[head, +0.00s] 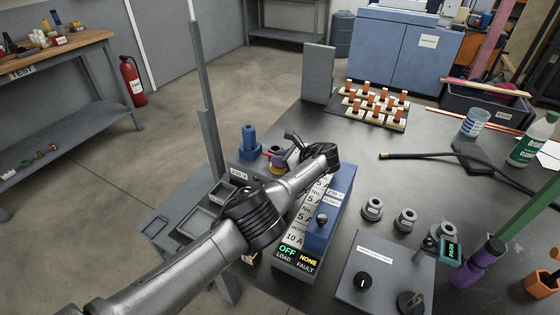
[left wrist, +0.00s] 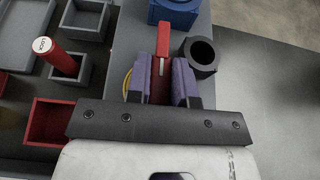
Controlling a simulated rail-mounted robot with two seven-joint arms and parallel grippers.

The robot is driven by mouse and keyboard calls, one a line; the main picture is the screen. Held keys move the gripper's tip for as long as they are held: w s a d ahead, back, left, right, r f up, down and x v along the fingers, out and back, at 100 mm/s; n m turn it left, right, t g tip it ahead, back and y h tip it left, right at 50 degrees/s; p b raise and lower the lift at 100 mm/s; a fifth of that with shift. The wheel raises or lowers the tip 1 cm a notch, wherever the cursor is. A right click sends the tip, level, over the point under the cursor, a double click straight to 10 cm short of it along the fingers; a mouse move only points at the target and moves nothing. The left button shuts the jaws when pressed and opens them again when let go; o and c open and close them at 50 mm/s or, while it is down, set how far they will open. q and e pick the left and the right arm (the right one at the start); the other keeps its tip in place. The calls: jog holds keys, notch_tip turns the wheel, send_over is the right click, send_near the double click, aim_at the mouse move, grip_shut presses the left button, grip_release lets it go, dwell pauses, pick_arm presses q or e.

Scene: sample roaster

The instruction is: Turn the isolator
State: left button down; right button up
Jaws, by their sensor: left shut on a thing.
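The isolator has a red handle, which shows in the left wrist view (left wrist: 163,42) as an upright red bar with a pale slot. In the head view it is mostly hidden by my left gripper (head: 284,158). In the left wrist view my left gripper (left wrist: 161,82) has its two purple pads closed on either side of the red handle. A bit of yellow (left wrist: 127,82) shows beside the left pad. The supply panel (head: 297,262) carries number labels and a display reading OFF for load and NONE for fault. My right gripper is not in view.
A blue post (head: 249,140) and a dark round socket (left wrist: 201,54) stand close to the handle.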

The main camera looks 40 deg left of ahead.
pick_arm(q)
jog(key=shift+r, duration=0.1)
dwell(0.3)
jog(key=c, duration=1)
grip_release()
